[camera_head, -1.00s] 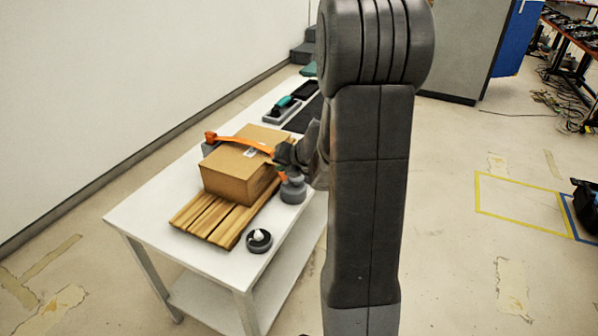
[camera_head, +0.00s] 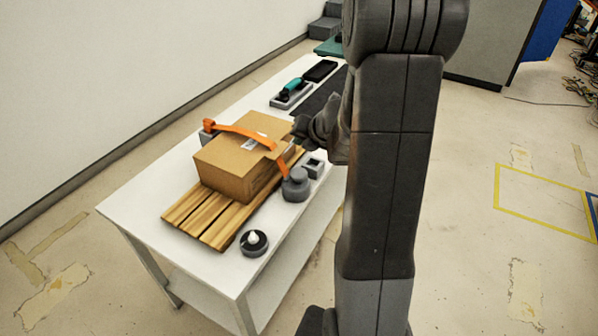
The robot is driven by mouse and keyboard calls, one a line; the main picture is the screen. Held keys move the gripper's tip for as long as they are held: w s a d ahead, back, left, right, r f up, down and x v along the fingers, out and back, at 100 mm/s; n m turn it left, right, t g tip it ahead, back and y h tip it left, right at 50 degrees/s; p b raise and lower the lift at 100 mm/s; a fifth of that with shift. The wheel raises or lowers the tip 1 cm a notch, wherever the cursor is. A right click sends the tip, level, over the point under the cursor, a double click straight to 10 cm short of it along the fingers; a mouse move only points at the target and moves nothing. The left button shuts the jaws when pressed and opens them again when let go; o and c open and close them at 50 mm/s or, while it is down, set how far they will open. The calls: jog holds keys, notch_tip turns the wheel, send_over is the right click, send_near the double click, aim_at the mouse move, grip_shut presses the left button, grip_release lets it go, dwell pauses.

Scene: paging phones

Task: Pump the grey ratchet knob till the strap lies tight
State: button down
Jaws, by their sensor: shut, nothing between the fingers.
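The grey ratchet knob (camera_head: 295,182) stands on the white table, beside the right side of a cardboard box (camera_head: 228,170). An orange strap (camera_head: 240,130) runs over the box from a grey anchor (camera_head: 208,136) at the far left down to the ratchet. The strap looks bowed, and part of it seems to stand off the box top. My gripper (camera_head: 299,130) is shut and empty, above and behind the knob and apart from it in the picture. My arm hides part of the table behind it.
The box sits on a slatted wooden pallet (camera_head: 192,215). A round dark holder with a white piece (camera_head: 254,241) is near the front edge. A small grey block (camera_head: 313,167) is behind the knob. A teal-handled tool in a tray (camera_head: 291,92) lies farther back.

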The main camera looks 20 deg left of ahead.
aim_at(298, 172)
jog(key=shift+f+b, duration=4.25)
jog(key=shift+f, duration=0.15)
jog(key=shift+f, duration=0.1)
jog(key=shift+f+b, duration=0.3)
jog(key=shift+b, duration=0.05)
jog(key=shift+f+b, duration=1.05)
jog(key=shift+f, duration=0.05)
jog(key=shift+r, duration=0.1)
jog(key=shift+r+p, duration=1.4)
jog(key=shift+p, duration=0.1)
notch_tip(298, 172, up, 5)
jog(key=p, duration=0.5)
jog(key=shift+r, duration=0.15)
